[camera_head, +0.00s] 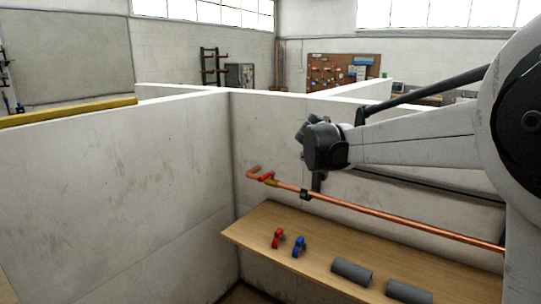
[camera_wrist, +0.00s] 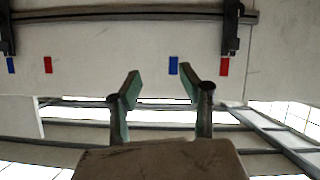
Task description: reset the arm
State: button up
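My arm (camera_head: 420,140) reaches in from the right in the head view. Its dark wrist end (camera_head: 325,145) is in front of the bay's back wall, above the copper pipe. In the wrist view my gripper (camera_wrist: 158,80) has its two greenish fingers spread apart, with nothing between them. The fingers are hard to make out in the head view. The wrist view also shows a wall with blue (camera_wrist: 173,66) and red (camera_wrist: 224,67) marks, a dark horizontal bar (camera_wrist: 130,17), and roof beams and bright windows.
A copper pipe (camera_head: 400,226) with a red handle (camera_head: 266,177) runs along the wall. Below it, a wooden shelf (camera_head: 258,232) holds a red part (camera_head: 277,238), a blue part (camera_head: 299,246) and two grey cylinders (camera_head: 352,271). A white partition (camera_head: 120,190) stands at left.

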jog(key=s+d+f+n+g+y, duration=0.1)
jog(key=s+f+y, duration=0.1)
jog(key=s, duration=1)
jog(key=s+d+f+n+g+y, duration=0.1)
jog(key=s+f+y, duration=0.1)
jog(key=s, duration=1.1)
jog(key=s+a+f+n+y, duration=0.1)
jog(key=s+f, duration=0.2)
jog(key=s, duration=0.4)
jog(key=s+a+f+n+y, duration=0.1)
jog(key=s+a+f, duration=0.1)
jog(key=s+f, duration=0.2)
jog(key=s+a+f+n+g+y, duration=0.1)
jog(key=s+a+f, duration=0.1)
jog(key=s, duration=0.7)
jog(key=shift+s+a+f+y, duration=0.15)
jog(key=shift+s+f+y, duration=0.2)
jog(key=shift+f, duration=0.5)
